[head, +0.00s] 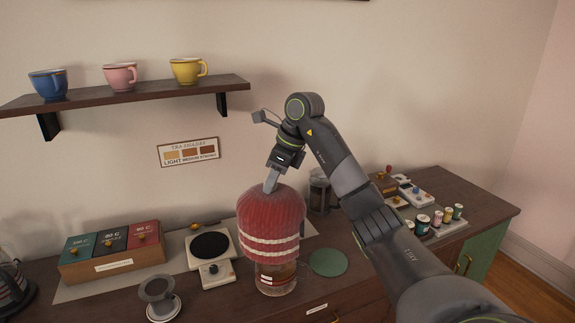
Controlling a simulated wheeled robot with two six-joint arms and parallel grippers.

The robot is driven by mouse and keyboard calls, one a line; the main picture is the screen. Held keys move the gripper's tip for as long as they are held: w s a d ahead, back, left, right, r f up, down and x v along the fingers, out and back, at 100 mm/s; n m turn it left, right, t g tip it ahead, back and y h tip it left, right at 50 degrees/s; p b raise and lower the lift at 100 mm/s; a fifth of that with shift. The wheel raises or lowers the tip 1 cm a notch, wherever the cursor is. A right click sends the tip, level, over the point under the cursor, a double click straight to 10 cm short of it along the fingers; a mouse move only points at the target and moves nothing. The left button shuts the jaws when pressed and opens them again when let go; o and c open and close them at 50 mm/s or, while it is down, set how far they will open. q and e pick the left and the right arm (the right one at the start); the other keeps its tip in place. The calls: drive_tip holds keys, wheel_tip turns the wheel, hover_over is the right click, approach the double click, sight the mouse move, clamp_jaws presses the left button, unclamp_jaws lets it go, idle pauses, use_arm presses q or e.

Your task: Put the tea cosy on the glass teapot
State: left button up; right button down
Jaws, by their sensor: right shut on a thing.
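The red tea cosy (270,218) with white stripes sits over the upper part of the glass teapot (275,279) on the sideboard. The teapot's lower part, with brown contents, shows below the cosy's hem; the rest is hidden inside. My right gripper (271,183) points down at the top of the cosy and is shut on it. My left gripper is not in view.
Left of the teapot stand a small scale (210,248), a strainer on a stand (158,296) and a wooden tea box (110,252). A green round mat (327,262) lies to the right, with a dark press pot (320,192) behind. A shelf (130,95) holds three cups.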

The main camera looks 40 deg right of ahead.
sight(279, 191)
drive_tip(key=shift+d+f, duration=0.1)
drive_tip(key=shift+f, duration=0.05)
drive_tip(key=shift+m+t, duration=0.3)
drive_tip(key=shift+m, duration=0.6)
drive_tip(key=r+p, duration=0.2)
drive_tip(key=p, duration=0.1)
drive_tip(key=r+p, duration=0.3)
drive_tip(key=shift+s+d+r, duration=0.1)
drive_tip(key=shift+s+r, duration=0.1)
drive_tip(key=shift+r, duration=0.05)
drive_tip(key=shift+f+b, duration=3.55)
drive_tip(key=shift+f, duration=1.6)
drive_tip(key=shift+f+b, duration=3)
drive_tip(key=shift+f, duration=1.3)
drive_tip(key=shift+f+b, duration=0.45)
drive_tip(key=c, duration=1)
unclamp_jaws()
drive_tip(key=shift+h, duration=0.3)
